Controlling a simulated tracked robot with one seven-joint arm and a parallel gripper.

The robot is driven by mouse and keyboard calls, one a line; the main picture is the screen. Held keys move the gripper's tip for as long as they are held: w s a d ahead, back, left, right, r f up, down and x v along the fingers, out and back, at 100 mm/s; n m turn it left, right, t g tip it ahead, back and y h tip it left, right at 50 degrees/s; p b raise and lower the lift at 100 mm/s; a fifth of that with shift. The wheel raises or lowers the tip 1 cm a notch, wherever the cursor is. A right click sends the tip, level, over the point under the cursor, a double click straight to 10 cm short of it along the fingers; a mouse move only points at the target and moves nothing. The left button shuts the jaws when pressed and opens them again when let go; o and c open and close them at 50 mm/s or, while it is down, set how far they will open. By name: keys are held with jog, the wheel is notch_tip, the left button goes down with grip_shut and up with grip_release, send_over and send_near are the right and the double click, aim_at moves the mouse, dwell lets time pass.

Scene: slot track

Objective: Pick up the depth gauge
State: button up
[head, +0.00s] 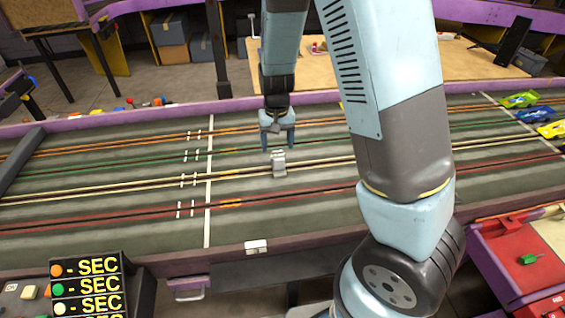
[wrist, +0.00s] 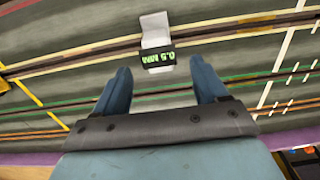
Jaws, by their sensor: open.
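The depth gauge (head: 279,163) is a small light-grey block standing on the slot track, over the pale yellow lane lines. In the wrist view the gauge (wrist: 156,42) shows a dark display with green lettering that looks like "0.5 MM". My gripper (head: 278,148) is open above the track, just behind the gauge in the head view. In the wrist view my gripper's fingers (wrist: 160,78) are spread apart, with the gauge just beyond their tips and centred between them. Nothing is between the fingers.
The track (head: 120,190) has purple edges and coloured lanes. Several toy cars (head: 535,114) stand at its far right. A small white box (head: 256,246) sits on the near edge. A lap display (head: 88,285) stands at the front left. The track around the gauge is clear.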

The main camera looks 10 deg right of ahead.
aim_at(278, 155)
jog(key=shift+d+f, duration=0.1)
jog(key=shift+f, duration=3.75)
jog(key=shift+c, duration=0.4)
jog(key=c, duration=1.2)
jog(key=shift+c, duration=0.2)
jog(key=shift+r, duration=0.1)
